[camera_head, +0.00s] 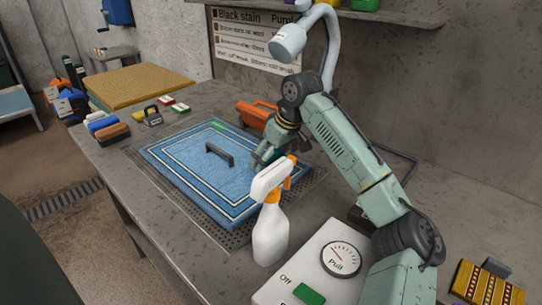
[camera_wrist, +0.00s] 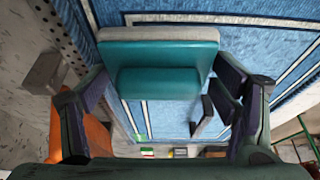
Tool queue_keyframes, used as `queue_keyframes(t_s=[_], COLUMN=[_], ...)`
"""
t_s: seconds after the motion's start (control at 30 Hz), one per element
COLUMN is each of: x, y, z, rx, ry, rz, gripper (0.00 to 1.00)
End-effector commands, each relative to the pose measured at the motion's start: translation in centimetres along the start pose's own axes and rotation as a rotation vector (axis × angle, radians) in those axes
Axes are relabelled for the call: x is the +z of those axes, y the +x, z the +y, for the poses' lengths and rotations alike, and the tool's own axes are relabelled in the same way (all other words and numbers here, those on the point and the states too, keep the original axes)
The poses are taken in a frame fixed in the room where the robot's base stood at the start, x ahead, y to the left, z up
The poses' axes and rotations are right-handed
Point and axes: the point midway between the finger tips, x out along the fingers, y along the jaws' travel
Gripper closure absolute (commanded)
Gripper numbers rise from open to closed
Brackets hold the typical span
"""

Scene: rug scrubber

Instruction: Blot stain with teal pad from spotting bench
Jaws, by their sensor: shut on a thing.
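My gripper (camera_wrist: 160,90) is shut on a teal pad (camera_wrist: 165,52) with a grey edge; one finger lies on each side. In the head view my gripper (camera_head: 262,158) is low over the right part of a blue rug (camera_head: 175,150) with white border lines; the pad is hidden there. I cannot tell whether the pad touches the rug. A small green mark (camera_head: 218,126) is near the rug's far edge and shows in the wrist view (camera_wrist: 140,137). A dark bar-shaped handle (camera_head: 219,154) stands mid-rug, also in the wrist view (camera_wrist: 204,118). I cannot make out another stain.
A white spray bottle (camera_head: 270,230) with an orange trigger stands close in front of my gripper. An orange case (camera_head: 256,115) is behind it. Several coloured blocks (camera_head: 108,128) sit left of the rug. A gauge panel (camera_head: 325,265) is front right. A stain sign (camera_head: 255,38) hangs behind.

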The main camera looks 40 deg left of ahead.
Motion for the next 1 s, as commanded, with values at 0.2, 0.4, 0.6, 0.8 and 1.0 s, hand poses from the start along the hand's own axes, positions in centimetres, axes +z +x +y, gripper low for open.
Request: queue_keyframes(t_s=[0.2,0.4,0.6,0.8,1.0], x=[-0.8,-1.3,-1.8,-2.3,-2.3], y=[-1.7,-3.0,-4.3,-5.3,-5.5], z=[0.0,0.0,0.0,0.0,0.0], rx=[0.002,0.002,0.003,0.003,0.002], ry=[-0.002,-0.001,-0.002,-0.002,-0.001], rz=[0.004,0.004,0.004,0.004,0.004], gripper=[0.44,0.44,0.44,0.44,0.44])
